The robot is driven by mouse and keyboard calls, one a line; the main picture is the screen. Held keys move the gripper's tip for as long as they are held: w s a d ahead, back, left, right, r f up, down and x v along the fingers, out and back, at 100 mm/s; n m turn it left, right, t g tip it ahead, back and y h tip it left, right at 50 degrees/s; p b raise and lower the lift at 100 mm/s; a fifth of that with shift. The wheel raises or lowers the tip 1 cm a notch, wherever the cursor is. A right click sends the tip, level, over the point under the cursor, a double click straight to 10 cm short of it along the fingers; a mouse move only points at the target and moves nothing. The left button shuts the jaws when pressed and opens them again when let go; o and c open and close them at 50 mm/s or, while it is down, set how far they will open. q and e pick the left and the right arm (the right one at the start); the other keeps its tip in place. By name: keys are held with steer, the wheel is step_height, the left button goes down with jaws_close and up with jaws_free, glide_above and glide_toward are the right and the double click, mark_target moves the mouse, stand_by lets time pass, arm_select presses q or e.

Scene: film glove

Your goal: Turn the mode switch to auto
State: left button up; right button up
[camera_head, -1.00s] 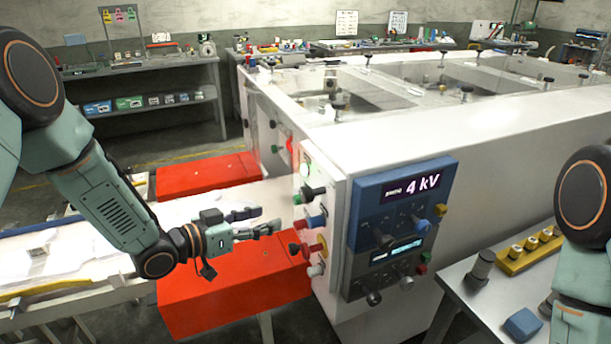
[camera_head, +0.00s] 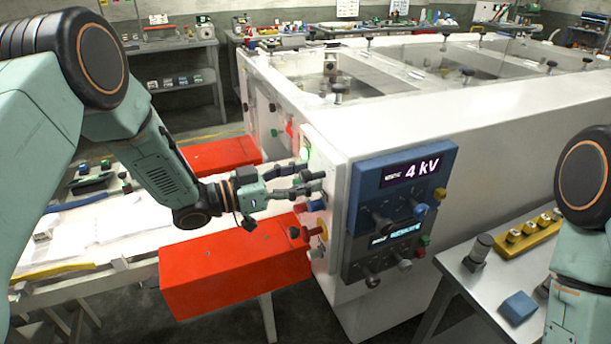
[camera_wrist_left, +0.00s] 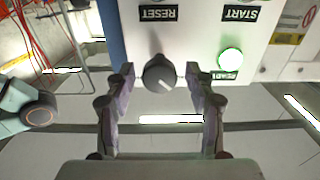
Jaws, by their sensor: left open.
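A dark rotary knob with a pale pointer line (camera_wrist_left: 159,75) stands on the white end panel in the left wrist view. It appears to be the mode switch, but no mode label is readable. My left gripper (camera_head: 312,181) is at this panel in the head view, its fingers reaching right. In the wrist view the open fingers (camera_wrist_left: 160,78) stand on either side of the knob with gaps; contact cannot be told. In the head view the fingers largely hide the knob. Only part of my right arm shows at the right; its gripper is out of view.
A lit green button (camera_wrist_left: 230,58) is close to the right finger, near START and RESET labels. Below the fingers in the head view are blue, red and yellow knobs and a red box (camera_head: 235,268). A blue 4 kV panel (camera_head: 400,180) is to the right.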

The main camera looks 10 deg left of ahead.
arm_select(q)
steer(key=shift+w+d, duration=0.2)
steer(key=shift+d, duration=0.1)
steer(key=shift+s, duration=0.1)
steer(key=shift+c, duration=0.2)
steer(key=c, duration=1.1)
